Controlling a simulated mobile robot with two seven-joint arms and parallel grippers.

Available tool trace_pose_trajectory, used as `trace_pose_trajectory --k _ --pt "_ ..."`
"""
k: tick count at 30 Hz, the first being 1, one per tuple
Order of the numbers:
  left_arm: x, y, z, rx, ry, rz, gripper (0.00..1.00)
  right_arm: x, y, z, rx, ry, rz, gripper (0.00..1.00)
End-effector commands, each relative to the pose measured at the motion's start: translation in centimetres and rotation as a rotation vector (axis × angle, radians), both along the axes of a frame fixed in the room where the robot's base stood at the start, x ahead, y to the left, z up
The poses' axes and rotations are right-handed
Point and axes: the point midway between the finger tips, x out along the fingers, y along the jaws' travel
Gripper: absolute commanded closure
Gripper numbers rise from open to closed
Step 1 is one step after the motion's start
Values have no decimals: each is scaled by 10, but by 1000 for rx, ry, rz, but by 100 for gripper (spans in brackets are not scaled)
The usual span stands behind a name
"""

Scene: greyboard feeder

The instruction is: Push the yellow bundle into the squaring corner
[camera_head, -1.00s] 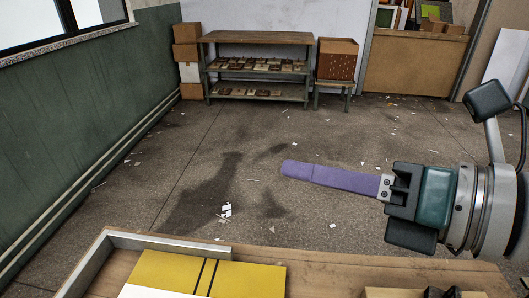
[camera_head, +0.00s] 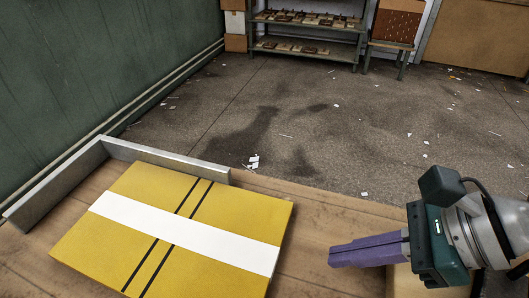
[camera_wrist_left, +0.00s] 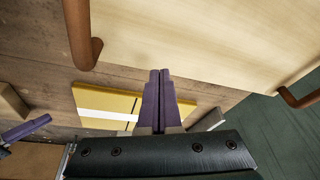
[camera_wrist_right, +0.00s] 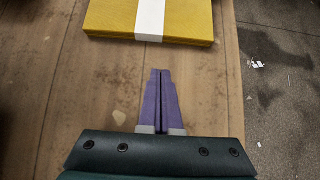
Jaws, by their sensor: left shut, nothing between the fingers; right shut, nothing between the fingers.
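The yellow bundle (camera_head: 182,234) lies flat on the wooden table, with a white band and two black straps. It also shows in the left wrist view (camera_wrist_left: 108,103) and the right wrist view (camera_wrist_right: 182,22). The squaring corner (camera_head: 60,182) is a grey metal L-shaped fence beyond and left of the bundle; bare wood shows between fence and bundle. My right gripper (camera_head: 332,255) is shut and empty, right of the bundle and apart from it; its tips (camera_wrist_right: 160,72) point at the bundle's near edge. My left gripper (camera_wrist_left: 160,72) is shut and empty, outside the head view.
The wooden table (camera_head: 305,215) is bare between the bundle and my right gripper. A tan block (camera_head: 400,284) is beneath the right gripper. A pale board (camera_wrist_left: 200,40) with brown handles (camera_wrist_left: 82,40) fills much of the left wrist view. Shelves (camera_head: 308,25) stand far back.

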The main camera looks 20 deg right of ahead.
Motion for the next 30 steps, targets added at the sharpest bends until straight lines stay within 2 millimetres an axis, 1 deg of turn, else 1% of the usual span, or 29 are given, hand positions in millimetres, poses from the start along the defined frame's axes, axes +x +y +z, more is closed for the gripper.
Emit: trace_pose_trajectory --k 1,4,5,6,9,12,26,29,30 --pt "0 0 -4 0 0 -1 100 6 8 -10 5 -2 -2 100" --pt "0 0 -8 1 0 -1 100 13 20 -23 4 -1 0 100" --pt "0 0 -2 2 1 -2 100 17 24 -18 5 -2 -1 100" --pt "0 0 0 1 2 -2 100 20 30 -16 5 -3 0 100" --pt "0 0 2 1 1 -2 100 27 40 -18 4 -1 0 100" --pt "0 0 3 1 1 -2 100 31 47 -18 4 0 -1 100" --pt "0 -1 4 -4 1 1 100 34 51 -19 2 0 -1 100" --pt "0 -2 7 -6 1 2 100 41 61 -17 5 -1 -2 100" --pt "0 -2 9 -7 1 3 100 46 68 -17 7 -3 -1 100"
